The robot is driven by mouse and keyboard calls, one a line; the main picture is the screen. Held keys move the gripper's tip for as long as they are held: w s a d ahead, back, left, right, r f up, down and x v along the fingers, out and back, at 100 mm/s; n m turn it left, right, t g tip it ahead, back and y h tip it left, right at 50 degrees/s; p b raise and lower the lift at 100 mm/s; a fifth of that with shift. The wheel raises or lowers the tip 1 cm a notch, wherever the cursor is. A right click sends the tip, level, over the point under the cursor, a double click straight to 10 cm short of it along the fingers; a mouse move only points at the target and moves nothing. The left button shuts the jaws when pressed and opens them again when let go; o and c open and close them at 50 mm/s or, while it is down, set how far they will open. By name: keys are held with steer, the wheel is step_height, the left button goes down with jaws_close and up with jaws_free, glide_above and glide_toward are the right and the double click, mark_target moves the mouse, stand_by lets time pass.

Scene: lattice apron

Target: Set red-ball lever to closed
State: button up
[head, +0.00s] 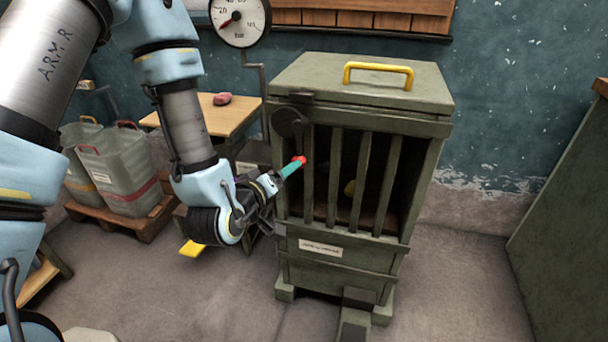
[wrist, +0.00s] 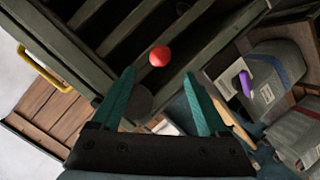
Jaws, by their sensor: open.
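The red ball (head: 301,159) of the lever shows at the left front of a green slatted cabinet (head: 360,104). My gripper (head: 296,164) has teal fingers that point at the ball in the head view. In the wrist view my gripper (wrist: 158,77) is open, with the red ball (wrist: 160,56) just beyond the fingertips and roughly centred between them. I cannot tell whether the fingers touch the ball.
A wooden table (head: 177,116) with a reddish lump (head: 222,99) and grey bins (head: 120,172) stand left. A gauge (head: 240,22) is above. Floor right of the cabinet is clear.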

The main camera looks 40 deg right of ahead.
mark_target(299, 147)
steer(key=p+x, duration=0.1)
steer(key=x, duration=0.9)
steer(key=shift+w+d, duration=0.15)
steer(key=shift+d, duration=0.05)
jaws_close()
stand_by(0.3)
steer(key=shift+w, duration=0.1)
stand_by(0.7)
